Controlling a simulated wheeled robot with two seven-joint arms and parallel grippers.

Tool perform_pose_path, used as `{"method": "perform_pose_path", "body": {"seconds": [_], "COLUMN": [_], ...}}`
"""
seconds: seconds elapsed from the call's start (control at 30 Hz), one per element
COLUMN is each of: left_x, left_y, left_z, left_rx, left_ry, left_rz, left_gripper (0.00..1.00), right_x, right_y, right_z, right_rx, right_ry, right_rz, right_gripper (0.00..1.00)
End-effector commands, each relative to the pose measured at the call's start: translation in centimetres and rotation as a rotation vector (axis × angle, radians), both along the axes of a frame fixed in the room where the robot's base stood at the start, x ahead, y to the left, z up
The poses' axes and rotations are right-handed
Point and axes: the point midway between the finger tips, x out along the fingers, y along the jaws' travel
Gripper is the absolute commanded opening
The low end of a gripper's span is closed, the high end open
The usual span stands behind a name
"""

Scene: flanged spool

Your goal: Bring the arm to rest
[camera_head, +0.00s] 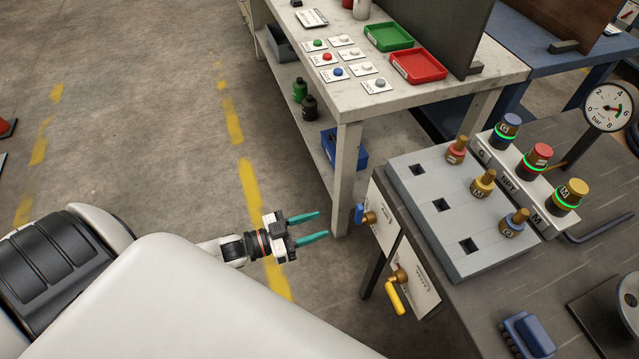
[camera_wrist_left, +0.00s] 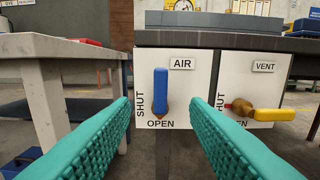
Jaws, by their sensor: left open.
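My left gripper (camera_head: 323,225) reaches out from the left over the floor, its two teal fingers apart and empty. In the left wrist view its fingers (camera_wrist_left: 160,100) frame the AIR panel (camera_wrist_left: 185,65). The blue AIR handle (camera_wrist_left: 160,92) stands upright, with SHUT printed to its left and OPEN below; the fingertips are apart from it in the head view. The yellow VENT handle (camera_wrist_left: 273,115) points right in the wrist view. The blue handle (camera_head: 359,213) and yellow handle (camera_head: 394,298) also show in the head view. My right gripper is not in view.
A grey block (camera_head: 425,205) with square holes and several knobbed plugs stands on the dark bench (camera_head: 500,290), near a pressure gauge (camera_head: 607,107). The pale table (camera_head: 345,105) behind holds green (camera_head: 388,37) and red trays (camera_head: 418,66). Open floor lies around the gripper's left.

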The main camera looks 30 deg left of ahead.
Motion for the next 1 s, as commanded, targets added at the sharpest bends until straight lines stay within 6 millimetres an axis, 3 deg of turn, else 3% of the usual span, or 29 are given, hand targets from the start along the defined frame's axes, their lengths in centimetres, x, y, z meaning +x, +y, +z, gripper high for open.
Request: {"method": "perform_pose_path", "body": {"seconds": [0.4, 0.53, 0.67, 0.77, 0.87, 1.0], "left_x": [0.0, 0.1, -0.4, -2.8, -6.8, -14.6], "left_y": [0.0, 0.6, 2.7, 4.5, 5.4, 4.9], "left_z": [0.0, -2.0, -8.3, -15.2, -21.7, -29.2], "left_rx": [0.001, 0.031, 0.135, 0.248, 0.357, 0.483], "left_ry": [0.001, 0.039, 0.173, 0.346, 0.541, 0.824], "left_rz": [0.001, 0.046, 0.179, 0.300, 0.386, 0.440], "left_gripper": [0.42, 0.42, 0.42, 0.42, 0.42, 0.42], "right_x": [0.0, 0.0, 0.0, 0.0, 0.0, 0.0], "right_y": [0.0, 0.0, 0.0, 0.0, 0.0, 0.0], "right_z": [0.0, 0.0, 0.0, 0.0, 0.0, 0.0], "right_rx": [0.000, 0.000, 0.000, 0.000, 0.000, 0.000], "right_ry": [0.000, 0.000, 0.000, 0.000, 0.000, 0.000], "right_rz": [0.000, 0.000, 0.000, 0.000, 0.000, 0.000], "right_gripper": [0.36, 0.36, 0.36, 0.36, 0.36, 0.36]}}
